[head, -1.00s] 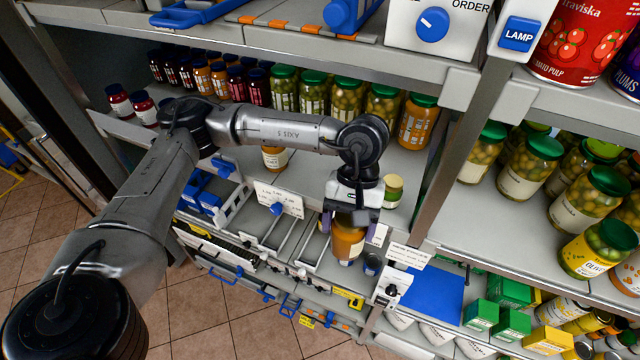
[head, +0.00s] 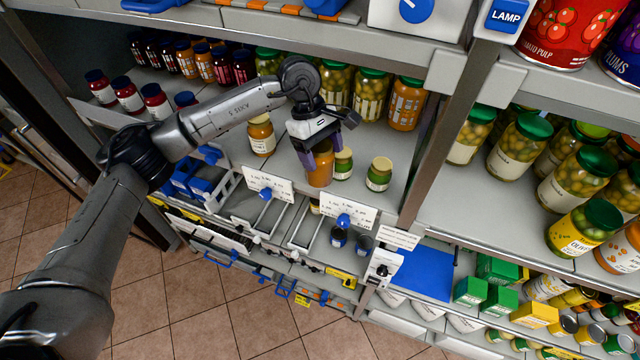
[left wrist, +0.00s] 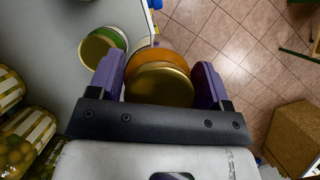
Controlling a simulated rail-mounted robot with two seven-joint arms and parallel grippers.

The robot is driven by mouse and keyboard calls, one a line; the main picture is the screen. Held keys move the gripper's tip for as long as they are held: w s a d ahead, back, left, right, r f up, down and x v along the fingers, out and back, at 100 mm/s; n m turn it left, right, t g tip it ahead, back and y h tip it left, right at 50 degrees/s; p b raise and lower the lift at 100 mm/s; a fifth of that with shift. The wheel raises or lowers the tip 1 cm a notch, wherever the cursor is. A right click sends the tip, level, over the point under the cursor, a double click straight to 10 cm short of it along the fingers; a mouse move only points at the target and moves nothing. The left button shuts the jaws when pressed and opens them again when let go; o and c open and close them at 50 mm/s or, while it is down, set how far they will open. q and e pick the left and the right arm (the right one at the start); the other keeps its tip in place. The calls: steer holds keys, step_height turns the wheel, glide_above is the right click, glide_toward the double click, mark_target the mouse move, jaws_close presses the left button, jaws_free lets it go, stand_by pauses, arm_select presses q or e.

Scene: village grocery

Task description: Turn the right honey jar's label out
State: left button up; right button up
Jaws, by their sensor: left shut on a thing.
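The right honey jar (head: 320,172) is amber, between the purple fingers of my left gripper (head: 319,158) in the head view. It is upright at the front of the middle shelf; I cannot tell whether its base touches. Its side towards the head camera shows plain amber with no label. In the left wrist view its gold lid (left wrist: 158,84) sits between both fingers of the left gripper (left wrist: 160,88). The other honey jar (head: 262,138) stands to the left, with its pale label facing out. My right gripper is not in view.
Two small green jars with gold lids, one (head: 343,164) close beside the held jar and one (head: 379,175) farther right, stand on the shelf (head: 395,150). Tall jars (head: 370,95) line the back. White price cards (head: 348,210) hang at the shelf's front edge.

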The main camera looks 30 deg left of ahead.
arm_select(q)
steer(key=w+a+f+n+t+y+b, duration=0.1)
steer(key=w+a+n, duration=0.1)
steer(key=n, duration=0.3)
steer(key=w+a+f+n+t+y+b, duration=0.1)
steer(key=w+a+f+n+t, duration=0.1)
steer(key=a+n, duration=0.3)
steer(key=w+a+f+n+t+y, duration=0.1)
steer(key=w+a+n+t, duration=0.1)
steer(key=a+n, duration=0.2)
steer(key=shift+a+f+n+b, duration=0.15)
steer(key=shift+n+b, duration=0.25)
steer(key=shift+n, duration=0.9)
steer(key=o, duration=1.2)
steer(key=shift+o, duration=0.7)
steer(key=shift+f, duration=0.1)
steer(key=shift+s, duration=0.1)
